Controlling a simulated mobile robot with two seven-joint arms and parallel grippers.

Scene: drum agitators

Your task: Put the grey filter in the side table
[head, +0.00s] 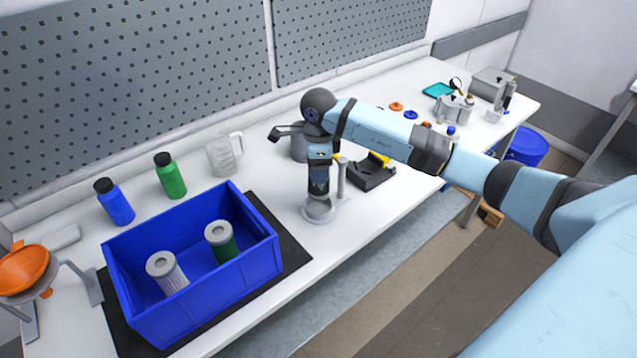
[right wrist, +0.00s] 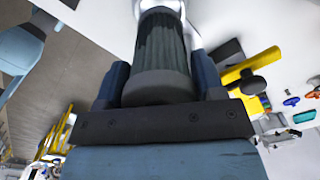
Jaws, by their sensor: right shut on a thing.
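My left gripper is not in view. A piece of table (head: 633,86) shows at the right edge; I cannot tell whether it is the side table.
A blue crate (head: 245,262) on a black mat holds a light grey filter (head: 166,275) and a green filter (head: 222,242). Blue (head: 114,203) and green (head: 170,177) bottles and a clear jug (head: 224,155) stand behind. A black-and-yellow device (head: 372,172) is close right of the gripper.

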